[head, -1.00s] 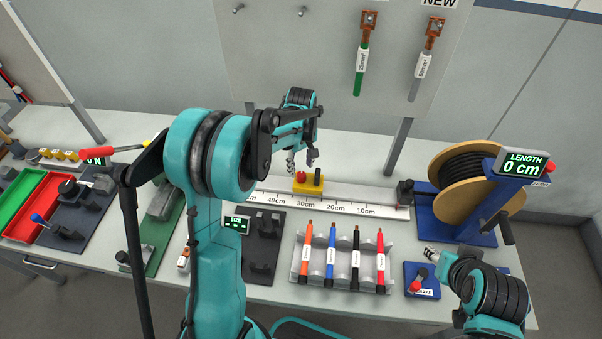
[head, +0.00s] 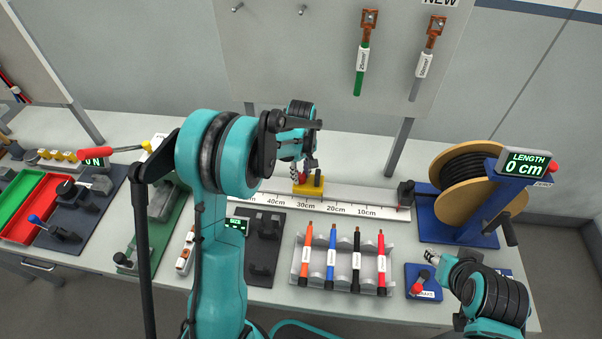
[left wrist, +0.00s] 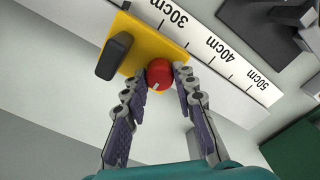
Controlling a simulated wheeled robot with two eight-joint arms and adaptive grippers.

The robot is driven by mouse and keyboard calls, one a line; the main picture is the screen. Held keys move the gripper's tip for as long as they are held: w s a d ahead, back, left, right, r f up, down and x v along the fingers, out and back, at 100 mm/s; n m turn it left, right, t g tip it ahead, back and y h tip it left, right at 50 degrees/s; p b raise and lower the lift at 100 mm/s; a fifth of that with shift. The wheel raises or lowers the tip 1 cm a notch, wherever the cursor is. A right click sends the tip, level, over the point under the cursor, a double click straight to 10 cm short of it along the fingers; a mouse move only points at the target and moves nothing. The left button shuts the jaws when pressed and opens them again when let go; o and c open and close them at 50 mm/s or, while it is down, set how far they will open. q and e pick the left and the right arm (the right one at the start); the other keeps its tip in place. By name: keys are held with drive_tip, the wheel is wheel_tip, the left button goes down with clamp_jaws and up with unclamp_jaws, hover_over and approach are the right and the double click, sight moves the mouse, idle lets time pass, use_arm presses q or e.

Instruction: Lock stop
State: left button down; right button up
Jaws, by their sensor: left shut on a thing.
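The yellow stop (head: 306,187) sits on the measuring rail, beside the 30 cm mark in the head view. In the left wrist view the yellow stop (left wrist: 164,48) carries a black upright handle (left wrist: 114,56) and a round red knob (left wrist: 159,73) with a small white mark. My left gripper (left wrist: 159,76) is shut on the red knob, with one finger on each side of it.
The rail (head: 370,197) has a printed scale and a dark end block (head: 405,192) on its right. A cable spool (head: 470,180) stands at the right beneath a display reading 0 cm. A rack (head: 343,268) with several coloured cables lies in front of the rail.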

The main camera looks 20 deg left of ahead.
use_arm(q)
drive_tip(key=m+b, duration=0.1)
drive_tip(key=m, duration=0.3)
drive_tip(key=shift+m, duration=0.3)
drive_tip(key=m, duration=0.4)
drive_tip(key=shift+m, duration=0.3)
drive_tip(key=m, duration=0.4)
drive_tip(key=shift+m+b, duration=0.3)
drive_tip(key=shift+b, duration=0.1)
drive_tip(key=shift+m, duration=2)
drive_tip(key=c, duration=1.2)
unclamp_jaws()
